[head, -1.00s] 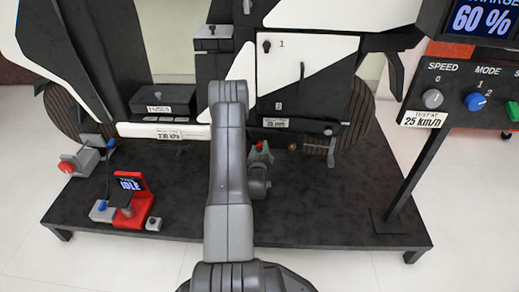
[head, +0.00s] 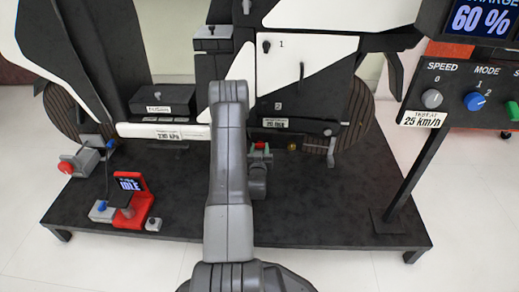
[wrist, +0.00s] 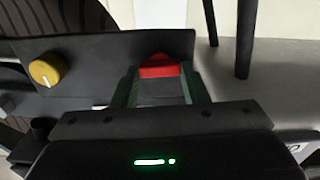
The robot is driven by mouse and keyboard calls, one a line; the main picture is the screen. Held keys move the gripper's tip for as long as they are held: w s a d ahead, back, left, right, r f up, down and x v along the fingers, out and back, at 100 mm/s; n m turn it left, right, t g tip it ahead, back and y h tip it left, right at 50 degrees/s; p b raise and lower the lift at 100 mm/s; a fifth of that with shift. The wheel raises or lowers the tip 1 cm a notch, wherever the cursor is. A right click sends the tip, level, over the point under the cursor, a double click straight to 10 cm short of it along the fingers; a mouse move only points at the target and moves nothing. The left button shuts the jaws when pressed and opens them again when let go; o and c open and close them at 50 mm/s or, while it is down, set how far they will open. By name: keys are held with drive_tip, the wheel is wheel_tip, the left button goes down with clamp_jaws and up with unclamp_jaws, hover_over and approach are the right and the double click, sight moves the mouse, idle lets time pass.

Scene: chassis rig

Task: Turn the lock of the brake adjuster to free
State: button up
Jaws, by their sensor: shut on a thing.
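A red lock piece (wrist: 160,68) sits on a dark bar in the wrist view; it also shows small in the head view (head: 260,145). My gripper (wrist: 160,76) has its two green fingers on either side of the red piece and is shut on it. A yellow round knob (wrist: 47,69) with a pale mark is on the same bar, left of the fingers; in the head view it is a small brass dot (head: 292,147) right of my gripper (head: 260,151). Markings by the lock are not readable, and my fingers hide part of it.
The rig stands on a black platform (head: 320,215). A red stand with an IDLE display (head: 130,184) is at the left. A control panel (head: 460,100) on a post is at the right. A pedal-like part (head: 331,150) hangs near the brass knob.

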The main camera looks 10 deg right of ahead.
drive_tip(key=shift+m, duration=0.5)
drive_tip(key=o, duration=1)
drive_tip(key=p+v, duration=0.3)
drive_tip(key=v, duration=1)
drive_tip(key=shift+s+p, duration=0.35)
drive_tip(key=shift+s, duration=0.05)
drive_tip(key=shift+w, duration=0.1)
